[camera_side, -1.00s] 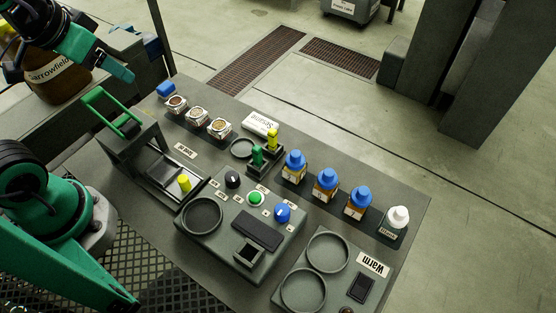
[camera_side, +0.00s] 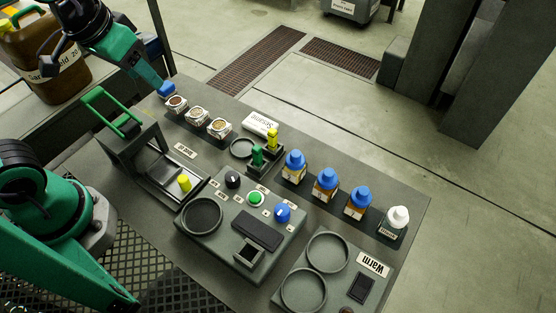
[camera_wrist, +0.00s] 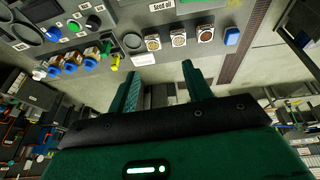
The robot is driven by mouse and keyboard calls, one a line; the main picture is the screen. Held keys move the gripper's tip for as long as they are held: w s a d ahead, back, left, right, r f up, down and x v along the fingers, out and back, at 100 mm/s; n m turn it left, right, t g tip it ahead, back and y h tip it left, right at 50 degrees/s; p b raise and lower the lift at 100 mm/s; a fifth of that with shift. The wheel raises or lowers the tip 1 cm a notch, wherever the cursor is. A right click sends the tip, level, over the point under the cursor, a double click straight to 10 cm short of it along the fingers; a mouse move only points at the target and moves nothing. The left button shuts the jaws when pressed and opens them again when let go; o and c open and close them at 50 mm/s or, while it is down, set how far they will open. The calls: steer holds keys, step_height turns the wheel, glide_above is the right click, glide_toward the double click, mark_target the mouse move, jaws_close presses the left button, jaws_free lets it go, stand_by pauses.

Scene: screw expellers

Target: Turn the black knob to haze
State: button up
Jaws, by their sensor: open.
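The black knob (camera_side: 232,180) stands upright on the grey control console (camera_side: 285,257), with small label plates around it that are too small to read here. The green button (camera_side: 256,199) and a blue knob (camera_side: 282,213) sit to its right on the same console. My gripper (camera_side: 162,85) is far from the knob, up and to the left, above the bench's far left corner near a blue block (camera_side: 167,90). In the wrist view my gripper (camera_wrist: 160,72) shows two teal fingers spread apart with nothing between them.
Several small jars (camera_side: 198,115) stand in a row along the bench's back left. A yellow plunger (camera_side: 272,138) and a green one (camera_side: 257,156) stand behind the console. Blue-capped bottles (camera_side: 326,183) stand to the right. A green-handled press (camera_side: 112,112) is at left.

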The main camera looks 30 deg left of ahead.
steer(key=w+d+f+g, duration=0.3)
steer(key=d+f, duration=0.2)
steer(key=d, duration=0.3)
steer(key=g+y, duration=0.1)
steer(key=g, duration=0.1)
glide_above(232, 177)
steer(key=shift+n, duration=0.3)
step_height(232, 177, down, 6)
steer(key=shift+d+f, duration=0.15)
steer(key=shift+f, duration=0.05)
steer(key=shift+f, duration=0.1)
steer(key=shift+a+f, duration=0.2)
steer(key=shift+f, duration=3.6)
steer(key=shift+c, duration=0.2)
steer(key=c, duration=0.9)
